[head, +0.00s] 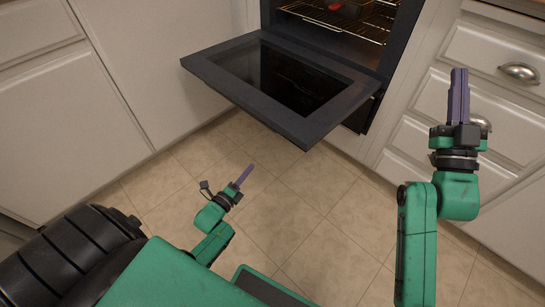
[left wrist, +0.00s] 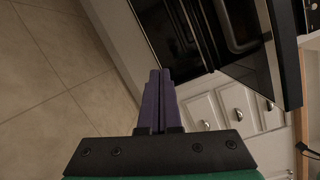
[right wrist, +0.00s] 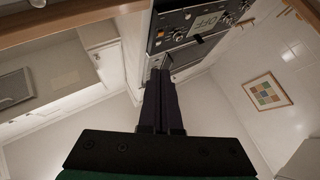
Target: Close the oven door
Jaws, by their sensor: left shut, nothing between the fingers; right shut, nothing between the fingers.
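The oven door (head: 225,81) is dark with a glass pane and hangs open, folded down and out from the oven (head: 394,50) in the head view. It also shows in the left wrist view (left wrist: 288,62), upper right. My left gripper (head: 248,171) is shut and empty, low over the floor in front of the door and apart from it. My right gripper (head: 459,78) is shut and empty, pointing up, to the right of the door and oven, apart from both. The right wrist view shows its closed purple fingers (right wrist: 160,88).
A wire rack (head: 340,18) with a red item (head: 337,5) is inside the oven. White cabinets (head: 150,60) stand on the left, and drawers (head: 500,60) with metal handles stand on the right. The tiled floor (head: 290,215) below the door is clear.

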